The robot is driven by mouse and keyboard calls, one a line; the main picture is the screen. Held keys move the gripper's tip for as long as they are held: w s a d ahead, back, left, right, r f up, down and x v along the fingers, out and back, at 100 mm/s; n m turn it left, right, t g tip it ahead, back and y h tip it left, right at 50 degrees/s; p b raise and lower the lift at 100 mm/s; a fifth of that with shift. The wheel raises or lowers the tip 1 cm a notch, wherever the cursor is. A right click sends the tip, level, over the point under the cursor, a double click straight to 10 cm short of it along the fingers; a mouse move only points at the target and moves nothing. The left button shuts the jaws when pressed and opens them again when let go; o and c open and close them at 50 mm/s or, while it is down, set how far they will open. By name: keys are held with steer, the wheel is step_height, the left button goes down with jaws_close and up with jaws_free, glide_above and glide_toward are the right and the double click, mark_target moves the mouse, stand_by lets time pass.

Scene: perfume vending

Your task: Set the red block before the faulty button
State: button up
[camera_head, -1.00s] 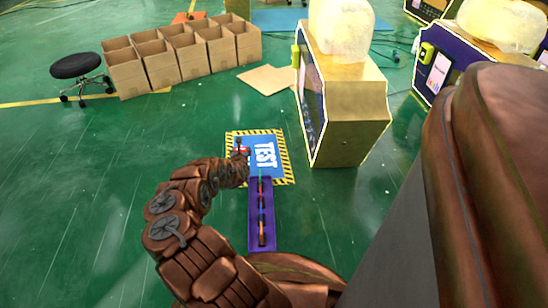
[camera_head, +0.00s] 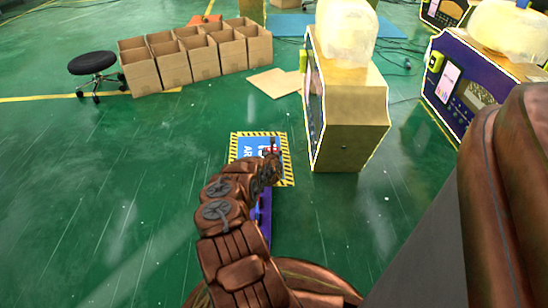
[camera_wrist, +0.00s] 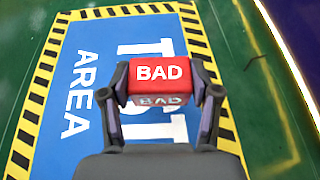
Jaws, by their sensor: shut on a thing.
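The red block (camera_wrist: 160,82), with "BAD" in white on its top and front, is between the two fingers of my gripper (camera_wrist: 160,98) in the wrist view. The fingers touch its left and right sides, and it is above the blue test mat. In the head view my gripper (camera_head: 272,152) is over the right part of the mat, with only a little red showing. I cannot pick out a faulty button. A purple strip (camera_head: 264,215) bearing small coloured parts is mostly hidden behind my arm.
The blue mat (camera_head: 244,148) has a yellow and black border. A tan machine (camera_head: 350,120) stands just right of it, its dark front facing left. A purple machine (camera_head: 470,90) stands farther right. Open cardboard boxes (camera_head: 190,62) and a black stool (camera_head: 92,64) are at upper left.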

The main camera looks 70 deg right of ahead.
steer(key=f, duration=0.3)
steer(key=shift+w+a+f, duration=0.15)
steer(key=shift+w, duration=0.05)
steer(key=o, duration=1.2)
steer(key=shift+c, duration=0.2)
